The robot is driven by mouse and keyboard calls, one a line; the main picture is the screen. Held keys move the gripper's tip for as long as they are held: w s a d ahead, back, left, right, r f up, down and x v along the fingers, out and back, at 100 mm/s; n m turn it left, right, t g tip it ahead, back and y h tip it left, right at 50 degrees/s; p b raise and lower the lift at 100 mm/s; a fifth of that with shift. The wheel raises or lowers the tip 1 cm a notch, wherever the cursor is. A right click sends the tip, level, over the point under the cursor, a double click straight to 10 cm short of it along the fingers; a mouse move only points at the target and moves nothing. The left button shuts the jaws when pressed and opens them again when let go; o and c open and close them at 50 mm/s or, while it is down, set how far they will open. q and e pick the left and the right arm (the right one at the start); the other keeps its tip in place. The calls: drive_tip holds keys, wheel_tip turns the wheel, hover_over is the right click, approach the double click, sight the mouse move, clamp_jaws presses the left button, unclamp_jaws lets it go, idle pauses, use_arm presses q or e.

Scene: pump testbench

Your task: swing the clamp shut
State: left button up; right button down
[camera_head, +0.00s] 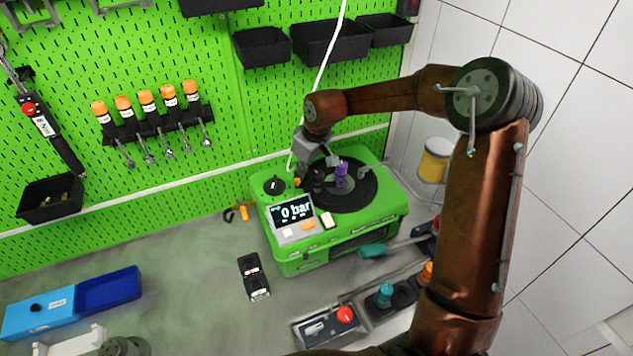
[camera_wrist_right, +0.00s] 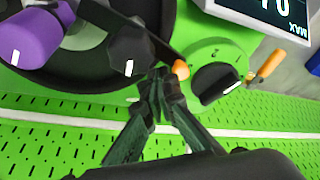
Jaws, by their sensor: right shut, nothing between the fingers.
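The green pump testbench (camera_head: 330,245) carries a black round plate (camera_head: 362,192) with a purple cylinder (camera_head: 342,168) on it. The purple cylinder also shows in the right wrist view (camera_wrist_right: 32,38). What looks like the clamp is a dark bar with an orange tip (camera_wrist_right: 181,70), beside a black faceted knob (camera_wrist_right: 128,48). The bar lies at the plate's edge; its exact angle is hard to tell. My right gripper (camera_head: 308,180) is low over the plate's left side. Its fingertips (camera_wrist_right: 165,80) are together and empty, close beside the orange tip; contact is unclear. My left gripper is not visible.
A black dial (camera_wrist_right: 215,82) sits on the green housing near the fingers. The display (camera_head: 292,212) reads 0 bar. The green pegboard (camera_head: 180,60) rises behind. A black device (camera_head: 254,278) and a blue box (camera_head: 108,290) lie on the bench.

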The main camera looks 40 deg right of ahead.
drive_tip(key=shift+s+a, duration=0.3)
drive_tip(key=shift+a, duration=0.3)
drive_tip(key=shift+s+a, duration=0.1)
idle(0.5)
drive_tip(key=shift+w+r+b, duration=0.25)
drive_tip(key=shift+r+b, duration=0.1)
drive_tip(key=shift+r, duration=0.15)
wheel_tip(320, 180, up, 8)
drive_tip(key=p, duration=0.2)
drive_tip(key=shift+p, duration=0.4)
idle(0.6)
